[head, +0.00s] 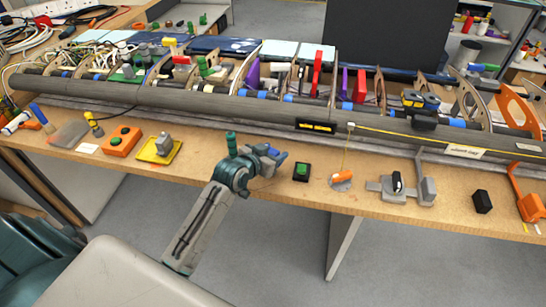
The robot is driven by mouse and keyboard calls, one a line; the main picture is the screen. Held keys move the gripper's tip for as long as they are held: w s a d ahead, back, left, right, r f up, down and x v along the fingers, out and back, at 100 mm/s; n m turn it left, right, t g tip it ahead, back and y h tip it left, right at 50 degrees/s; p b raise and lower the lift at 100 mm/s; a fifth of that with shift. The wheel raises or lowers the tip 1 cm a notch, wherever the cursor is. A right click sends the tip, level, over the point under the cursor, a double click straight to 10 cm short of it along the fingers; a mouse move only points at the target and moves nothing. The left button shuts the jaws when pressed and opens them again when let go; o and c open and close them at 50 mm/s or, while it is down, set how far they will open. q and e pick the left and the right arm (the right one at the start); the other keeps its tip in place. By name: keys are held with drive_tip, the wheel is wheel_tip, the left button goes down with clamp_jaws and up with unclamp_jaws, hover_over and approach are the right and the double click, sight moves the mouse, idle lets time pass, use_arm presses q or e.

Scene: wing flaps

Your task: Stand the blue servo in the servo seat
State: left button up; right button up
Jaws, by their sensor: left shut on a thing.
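My left gripper (264,158) is over the front strip of the wooden bench, near the middle of the view. It is shut on the blue servo (277,156), a small blue block partly hidden by the fingers. Its tilt and its height above the bench are hard to judge. I cannot tell for sure which part is the servo seat; the wing frame (230,104) behind the gripper has ribs and several blue, red, purple and green parts. My right gripper is not in view.
Left of the gripper are a yellow tray (146,153) with a grey part and an orange button box (122,141). To the right are a black box with a green button (301,171), a grey fixture (385,187) and a black block (482,201). A long grey tube runs behind.

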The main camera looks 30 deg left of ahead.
use_arm(q)
drive_tip(key=shift+w+a+f, duration=0.1)
drive_tip(key=shift+w+f, duration=0.05)
drive_tip(key=shift+w, duration=0.05)
drive_tip(key=shift+f+p, duration=0.45)
drive_tip(key=shift+f, duration=1.2)
drive_tip(key=o, duration=0.5)
drive_tip(key=shift+f, duration=0.2)
drive_tip(key=o, duration=0.5)
drive_tip(key=shift+r, duration=0.15)
